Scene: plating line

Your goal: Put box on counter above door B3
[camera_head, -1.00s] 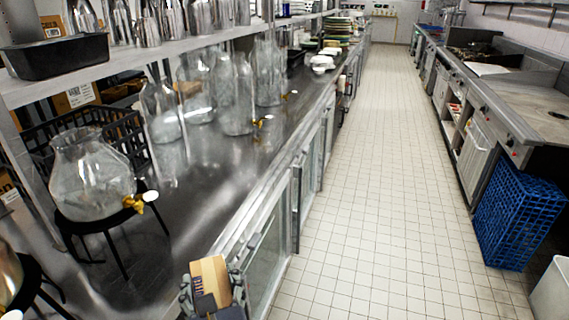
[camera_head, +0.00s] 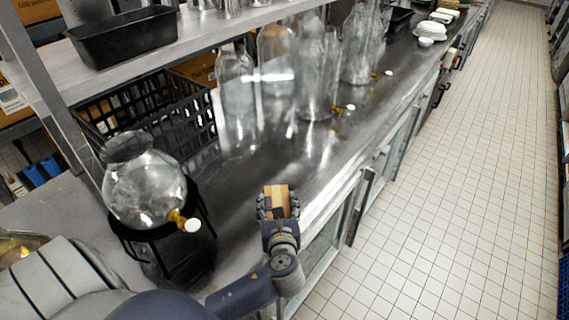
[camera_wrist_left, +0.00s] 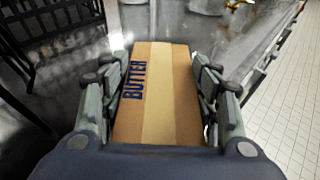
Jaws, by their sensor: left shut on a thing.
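The box (camera_head: 279,203) is a small brown carton with a paler tape strip. It also shows in the left wrist view (camera_wrist_left: 158,95), with "BUTTER" printed along its left side. My left gripper (camera_head: 278,192) is shut on it, with fingers along both sides. In the head view the box appears over the steel counter (camera_head: 240,185), close to its front edge. I cannot tell whether it touches the counter. Doors with glass panels (camera_head: 325,245) line the front below; my arm partly covers the nearest, and no door label is readable. My right gripper is not in view.
A glass dispenser with a brass tap (camera_head: 145,190) stands on a black stand left of the box. Behind are a black crate (camera_head: 180,110) and glass dispensers (camera_head: 320,90). A shelf with a black pan (camera_head: 125,38) overhangs the back. Counter space around the box is clear.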

